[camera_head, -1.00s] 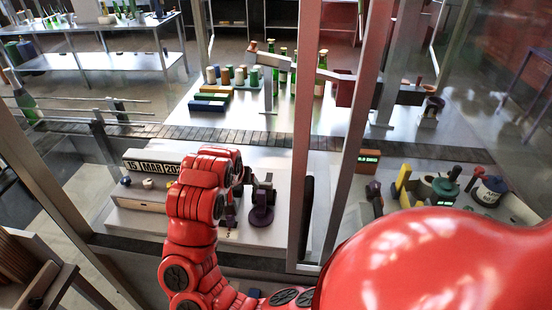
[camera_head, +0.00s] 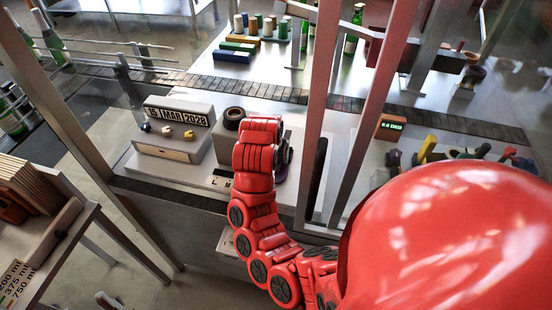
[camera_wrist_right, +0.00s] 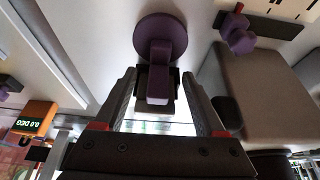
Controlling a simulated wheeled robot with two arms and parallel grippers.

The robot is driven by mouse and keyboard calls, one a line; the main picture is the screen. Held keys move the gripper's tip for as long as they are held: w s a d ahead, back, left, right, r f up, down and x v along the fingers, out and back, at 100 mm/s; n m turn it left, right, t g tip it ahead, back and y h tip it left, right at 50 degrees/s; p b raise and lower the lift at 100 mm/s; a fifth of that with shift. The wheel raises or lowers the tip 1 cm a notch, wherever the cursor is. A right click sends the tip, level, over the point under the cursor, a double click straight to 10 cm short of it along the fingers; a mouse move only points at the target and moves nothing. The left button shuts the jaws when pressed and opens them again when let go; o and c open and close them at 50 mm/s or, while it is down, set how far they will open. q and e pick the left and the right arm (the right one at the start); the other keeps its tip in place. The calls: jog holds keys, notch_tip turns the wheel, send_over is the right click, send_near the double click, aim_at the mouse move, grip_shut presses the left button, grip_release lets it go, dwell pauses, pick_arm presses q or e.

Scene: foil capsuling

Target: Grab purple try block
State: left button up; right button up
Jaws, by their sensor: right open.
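In the right wrist view, a dark purple piece with a round disc (camera_wrist_right: 160,28) and a short block-like stem (camera_wrist_right: 159,66) lies straight ahead. My right gripper (camera_wrist_right: 158,82) is open, its two fingers on either side of the stem's near end, with no clear grip on it. A second, smaller purple piece (camera_wrist_right: 238,36) sits to the right, beside a grey block. I cannot tell for sure which piece is the try block. In the head view, my red arm hides the right gripper and most of the purple piece. My left gripper is not in view.
A grey box with a date display (camera_head: 176,115) and small knobs stands left of my arm. A dark ring (camera_head: 233,117) sits behind it. Metal frame posts (camera_head: 322,100) rise close to the arm's right. An angle display (camera_wrist_right: 33,116) shows in the wrist view.

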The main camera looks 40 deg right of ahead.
aim_at(277, 164)
jog(key=p+x, duration=0.1)
jog(key=x, duration=0.1)
jog(key=p+x, duration=0.1)
jog(key=x, duration=0.1)
jog(key=shift+w+d, duration=0.1)
jog(key=shift+d, duration=0.25)
jog(key=shift+w+f+p, duration=0.15)
jog(key=shift+f+p, duration=0.1)
jog(key=shift+p, duration=0.05)
grip_shut()
